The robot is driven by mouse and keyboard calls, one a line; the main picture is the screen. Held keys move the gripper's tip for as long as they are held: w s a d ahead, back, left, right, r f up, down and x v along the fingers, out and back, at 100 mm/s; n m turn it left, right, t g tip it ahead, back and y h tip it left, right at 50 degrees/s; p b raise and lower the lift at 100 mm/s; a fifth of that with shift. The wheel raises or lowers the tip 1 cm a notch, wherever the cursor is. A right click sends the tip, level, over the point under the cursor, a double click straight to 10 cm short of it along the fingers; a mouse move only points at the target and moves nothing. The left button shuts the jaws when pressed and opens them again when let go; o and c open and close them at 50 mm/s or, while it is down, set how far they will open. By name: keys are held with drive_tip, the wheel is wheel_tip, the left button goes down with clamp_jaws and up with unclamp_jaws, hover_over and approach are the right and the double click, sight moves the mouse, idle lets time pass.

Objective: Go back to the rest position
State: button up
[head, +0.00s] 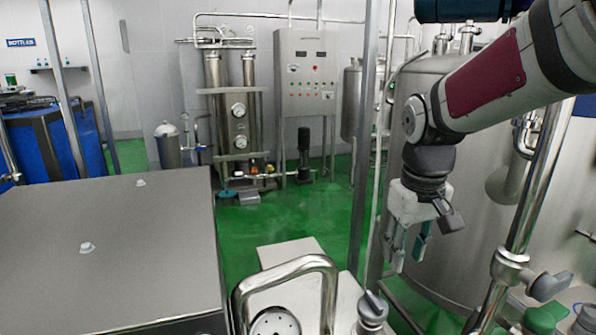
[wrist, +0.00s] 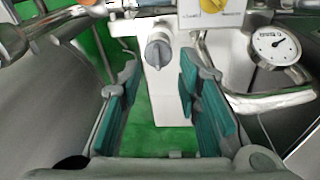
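My gripper (head: 408,246) hangs from the end of my arm at the right of the head view, pointing down beside a large steel tank (head: 450,230). In the wrist view its two teal-padded fingers (wrist: 160,105) stand well apart, with green floor and part of a white box between them. The gripper is open and empty. Nothing touches its fingers as far as I can see.
A steel-topped cabinet (head: 110,240) fills the lower left. A curved steel handle pipe (head: 287,268) stands at the front. In the wrist view, a grey knob (wrist: 158,52) and a pressure gauge (wrist: 277,46) lie beyond the fingers. Green floor (head: 290,215) is open mid-scene.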

drive_tip(key=s+r+m+t, duration=0.1)
drive_tip(key=s+m+t, duration=0.1)
drive_tip(key=s, duration=1.9)
drive_tip(key=shift+s+r+t, duration=0.15)
drive_tip(key=shift+r+t, duration=0.15)
drive_tip(key=shift+r, duration=0.05)
